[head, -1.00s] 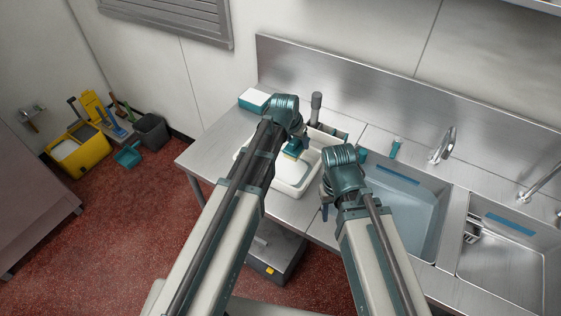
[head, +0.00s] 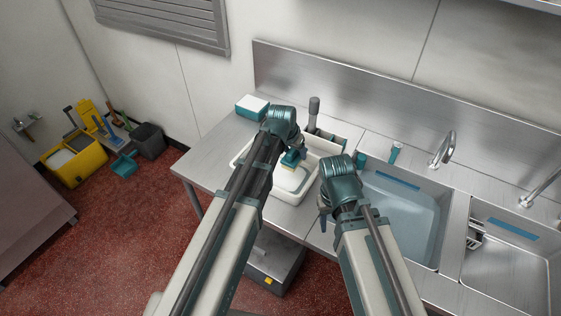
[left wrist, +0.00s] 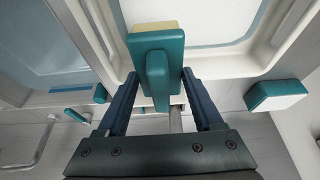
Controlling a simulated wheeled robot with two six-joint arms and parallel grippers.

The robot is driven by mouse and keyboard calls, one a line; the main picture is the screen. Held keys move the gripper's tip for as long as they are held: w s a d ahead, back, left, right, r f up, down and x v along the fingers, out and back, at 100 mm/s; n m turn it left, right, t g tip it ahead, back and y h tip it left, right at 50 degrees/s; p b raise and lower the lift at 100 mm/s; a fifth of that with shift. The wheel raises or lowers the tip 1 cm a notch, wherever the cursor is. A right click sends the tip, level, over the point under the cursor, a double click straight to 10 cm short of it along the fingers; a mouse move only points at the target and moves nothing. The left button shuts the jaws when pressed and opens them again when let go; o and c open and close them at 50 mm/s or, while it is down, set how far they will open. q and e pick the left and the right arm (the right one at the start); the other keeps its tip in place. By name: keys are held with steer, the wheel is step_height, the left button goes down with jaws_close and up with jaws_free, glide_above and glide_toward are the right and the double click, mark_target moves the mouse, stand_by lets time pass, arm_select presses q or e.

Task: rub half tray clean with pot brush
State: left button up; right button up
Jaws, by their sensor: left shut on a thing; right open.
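The half tray (head: 310,186) is a white, shallow rectangular tray on the steel counter, left of the sinks. My left gripper (head: 294,151) is over the tray, shut on the pot brush (head: 289,166). The brush has a teal handle and block with a pale yellow face. In the left wrist view the brush (left wrist: 158,62) stands between the fingers of my left gripper (left wrist: 160,85), with the tray rim (left wrist: 268,50) beyond it. I cannot tell whether the brush touches the tray floor. My right gripper (head: 324,212) is open and empty near the tray's right side.
A water-filled sink (head: 405,215) lies right of the tray, with an emptier basin (head: 510,265) further right. A teal and white block (head: 252,106) stands at the counter's back left. A caddy with a grey-handled tool (head: 314,110) stands behind the tray.

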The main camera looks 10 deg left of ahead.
arm_select(q)
steer(key=o, duration=0.9)
steer(key=c, duration=0.9)
steer(key=a+r+p, duration=0.2)
steer(key=a, duration=0.9)
steer(key=shift+w, duration=0.15)
